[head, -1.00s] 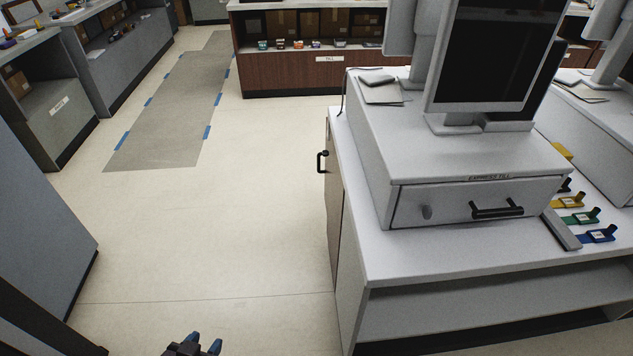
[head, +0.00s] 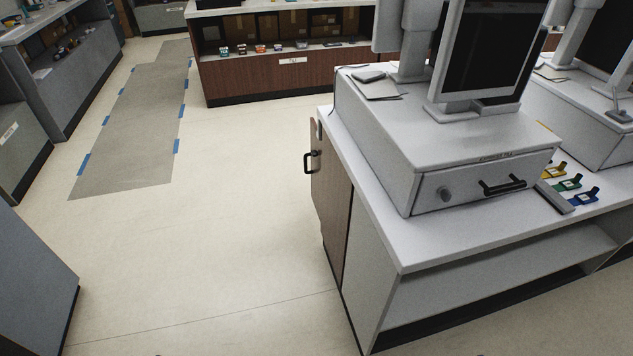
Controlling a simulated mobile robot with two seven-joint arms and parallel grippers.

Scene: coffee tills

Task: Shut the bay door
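The bay door is a brown wood-look panel (head: 334,205) on the left end of the white till counter, seen at a steep angle. Its black handle (head: 311,162) sticks out to the left near the far end. The far edge of the door seems to stand a little out from the counter side, so it looks ajar; how far is hard to tell at this angle. Neither of my grippers shows in the head view.
The white counter (head: 390,235) carries a grey till drawer box (head: 480,187) with a screen (head: 483,50). Pale floor (head: 220,240) left of the door is clear. A grey mat (head: 135,130) with blue tape lies farther off. A grey-blue panel (head: 32,285) stands at lower left.

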